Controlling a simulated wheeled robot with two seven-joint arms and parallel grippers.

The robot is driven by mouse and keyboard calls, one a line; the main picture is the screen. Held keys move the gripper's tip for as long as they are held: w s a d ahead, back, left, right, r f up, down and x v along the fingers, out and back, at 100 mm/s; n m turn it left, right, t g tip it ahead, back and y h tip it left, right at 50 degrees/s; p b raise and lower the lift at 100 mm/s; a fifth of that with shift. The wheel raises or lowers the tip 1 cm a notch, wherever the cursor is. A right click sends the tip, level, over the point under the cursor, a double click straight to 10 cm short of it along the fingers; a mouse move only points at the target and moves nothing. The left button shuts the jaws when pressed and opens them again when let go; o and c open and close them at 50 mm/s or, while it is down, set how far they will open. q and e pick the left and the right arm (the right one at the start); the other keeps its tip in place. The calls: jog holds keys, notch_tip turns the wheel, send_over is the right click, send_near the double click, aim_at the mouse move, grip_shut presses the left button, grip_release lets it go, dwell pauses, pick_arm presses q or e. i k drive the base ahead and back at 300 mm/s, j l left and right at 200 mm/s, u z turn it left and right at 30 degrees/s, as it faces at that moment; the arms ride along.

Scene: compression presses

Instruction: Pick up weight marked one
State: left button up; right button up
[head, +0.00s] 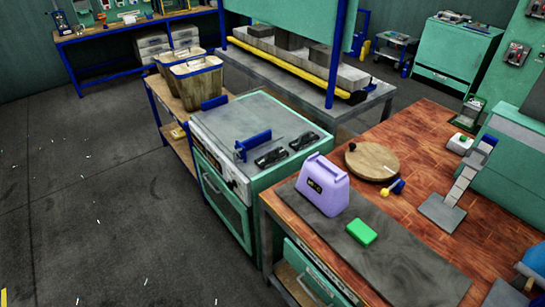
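A purple block with a handle on top (318,194) stands upright on a dark grey mat (400,262) on the wooden bench. It looks like a weight. A small dark label is on its front face, but the marking is too small to read. Nothing is touching it from above.
A green block (361,232) lies beside the purple block. A round wooden board (372,161), a blue and yellow item (394,188) and a grey stepped stand (455,195) are behind. A green oven-like cabinet (228,205) stands left, with a blue clamp on top. Floor at left is clear.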

aim_at(275, 154)
jog(key=l+z, duration=0.15)
jog(key=z, duration=2.1)
jog(key=u, duration=2.3)
jog(key=i+j+z, duration=0.35)
jog(key=j+z, duration=0.15)
jog(key=j, duration=0.2)
